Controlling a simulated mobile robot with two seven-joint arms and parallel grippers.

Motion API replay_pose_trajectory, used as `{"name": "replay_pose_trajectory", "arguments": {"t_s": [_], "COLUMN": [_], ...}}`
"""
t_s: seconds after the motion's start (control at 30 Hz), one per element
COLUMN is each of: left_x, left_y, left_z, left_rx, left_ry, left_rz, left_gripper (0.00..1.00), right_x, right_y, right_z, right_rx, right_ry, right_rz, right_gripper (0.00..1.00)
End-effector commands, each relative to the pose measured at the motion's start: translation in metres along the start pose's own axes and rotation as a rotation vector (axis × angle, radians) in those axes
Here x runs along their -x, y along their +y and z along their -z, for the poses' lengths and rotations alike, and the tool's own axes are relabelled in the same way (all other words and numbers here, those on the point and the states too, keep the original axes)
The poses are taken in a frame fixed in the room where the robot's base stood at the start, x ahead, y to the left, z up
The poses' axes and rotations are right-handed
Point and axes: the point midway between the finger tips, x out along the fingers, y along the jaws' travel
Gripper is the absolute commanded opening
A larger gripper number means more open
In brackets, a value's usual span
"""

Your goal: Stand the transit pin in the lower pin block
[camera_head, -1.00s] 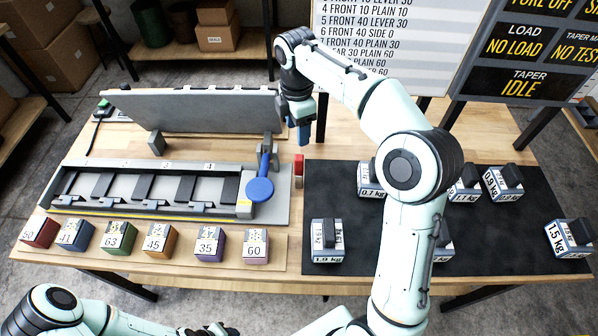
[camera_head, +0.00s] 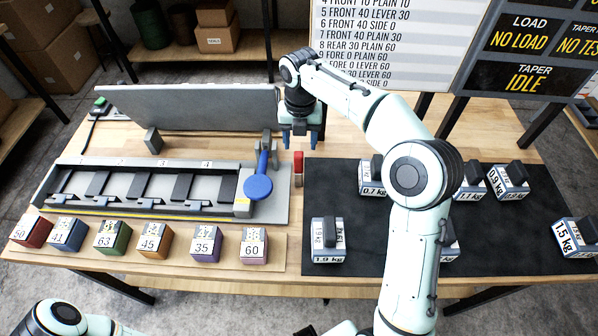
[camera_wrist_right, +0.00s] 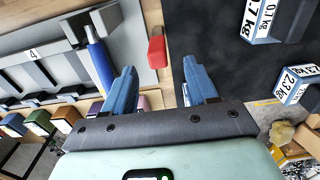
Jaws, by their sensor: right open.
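My right gripper (camera_head: 301,138) points down over the table, just beyond a small red piece (camera_head: 298,165). Its two blue fingers are apart with nothing between them. In the right wrist view the gripper (camera_wrist_right: 163,88) is open, and the red piece (camera_wrist_right: 157,50) lies ahead of it, apart from the fingers. The red piece may be the transit pin; I cannot tell its shape fully. A grey bracket (camera_head: 268,140) with a blue-ended lever (camera_head: 258,187) stands left of it. I cannot tell which part is the lower pin block. My left gripper is not in view.
A long grey fixture (camera_head: 140,188) with several slots lies at left, a grey panel (camera_head: 200,107) behind it. Numbered coloured blocks (camera_head: 155,240) line the front. Labelled weights (camera_head: 328,238) stand on the black mat (camera_head: 400,250). Bare wood lies around my right gripper.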

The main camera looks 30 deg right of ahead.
Motion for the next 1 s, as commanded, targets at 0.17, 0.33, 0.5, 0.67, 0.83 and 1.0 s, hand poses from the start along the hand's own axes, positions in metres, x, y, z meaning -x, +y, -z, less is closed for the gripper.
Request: {"name": "replay_pose_trajectory", "arguments": {"t_s": [0.17, 0.33, 0.5, 0.67, 0.83, 1.0], "left_x": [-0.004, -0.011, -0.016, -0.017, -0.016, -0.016], "left_y": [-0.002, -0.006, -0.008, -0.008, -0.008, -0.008], "left_z": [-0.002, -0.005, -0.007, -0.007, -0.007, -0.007], "left_rx": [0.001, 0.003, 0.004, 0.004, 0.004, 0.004], "left_ry": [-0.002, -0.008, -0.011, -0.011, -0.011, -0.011], "left_rz": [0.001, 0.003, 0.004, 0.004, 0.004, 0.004], "left_gripper": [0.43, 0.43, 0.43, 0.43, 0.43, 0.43], "right_x": [-0.013, -0.036, -0.057, -0.061, -0.061, -0.061], "right_y": [0.000, 0.002, 0.002, 0.003, 0.003, 0.003], "right_z": [0.001, 0.004, 0.005, 0.005, 0.004, 0.004], "right_rx": [-0.001, -0.001, -0.002, -0.003, -0.003, -0.003], "right_ry": [0.000, 0.003, 0.001, -0.002, -0.002, -0.002], "right_rz": [0.000, 0.001, -0.001, -0.003, -0.002, -0.002], "right_gripper": [0.57, 0.57, 0.57, 0.57, 0.48, 0.00]}}
